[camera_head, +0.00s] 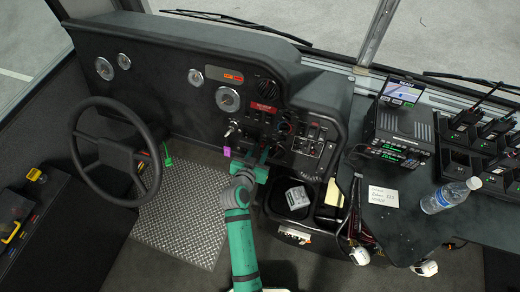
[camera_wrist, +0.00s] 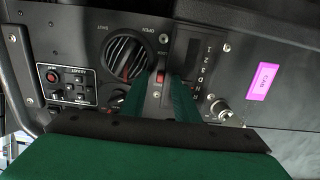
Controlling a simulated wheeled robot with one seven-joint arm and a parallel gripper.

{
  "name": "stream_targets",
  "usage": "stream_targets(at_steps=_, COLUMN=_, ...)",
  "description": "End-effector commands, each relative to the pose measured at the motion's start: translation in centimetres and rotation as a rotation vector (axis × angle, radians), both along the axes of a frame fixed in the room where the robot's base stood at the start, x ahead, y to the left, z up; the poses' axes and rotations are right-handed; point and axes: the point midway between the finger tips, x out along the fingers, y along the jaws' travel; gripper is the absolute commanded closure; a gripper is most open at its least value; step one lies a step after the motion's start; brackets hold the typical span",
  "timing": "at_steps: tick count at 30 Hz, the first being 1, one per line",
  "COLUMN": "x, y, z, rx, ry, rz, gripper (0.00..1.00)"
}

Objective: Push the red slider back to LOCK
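The red slider (camera_wrist: 160,77) shows in the wrist view as a small red tab on a narrow upright plate in the dark panel, with small lettering too blurred to read above and below it. My gripper (camera_wrist: 160,84) has its two green fingers pointing at the panel, one on each side of this plate. A narrow gap shows between the fingers, with the red tab at their tips. I cannot tell whether the fingers touch the tab. In the head view my gripper (camera_head: 264,160) is at the dashboard's lower edge, and it hides the slider there.
A round knob (camera_wrist: 125,58) marked OPEN and SHUT is close left of the fingers. A key switch (camera_wrist: 221,109) and pink tag (camera_wrist: 263,80) lie to the right. In the head view, the steering wheel (camera_head: 76,132) is left, and a radio (camera_head: 400,128) and bottle (camera_head: 448,197) are right.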

Motion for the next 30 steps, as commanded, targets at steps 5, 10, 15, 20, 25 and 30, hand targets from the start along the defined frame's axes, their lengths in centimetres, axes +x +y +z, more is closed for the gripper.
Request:
stream_targets(at_steps=5, x=-0.02, y=0.01, z=0.01, rx=0.000, ry=0.000, rz=0.000, gripper=0.81)
stream_targets(at_steps=10, x=-0.03, y=0.01, z=0.01, rx=0.000, ry=0.000, rz=0.000, gripper=1.00)
stream_targets(at_steps=15, x=-0.03, y=0.01, z=0.01, rx=0.000, ry=0.000, rz=0.000, gripper=1.00)
stream_targets(at_steps=20, x=-0.04, y=0.01, z=0.02, rx=0.000, ry=0.000, rz=0.000, gripper=1.00)
stream_targets(at_steps=25, x=-0.03, y=0.02, z=0.02, rx=0.000, ry=0.000, rz=0.000, gripper=1.00)
stream_targets(at_steps=30, x=-0.04, y=0.01, z=0.01, rx=0.000, ry=0.000, rz=0.000, gripper=1.00)
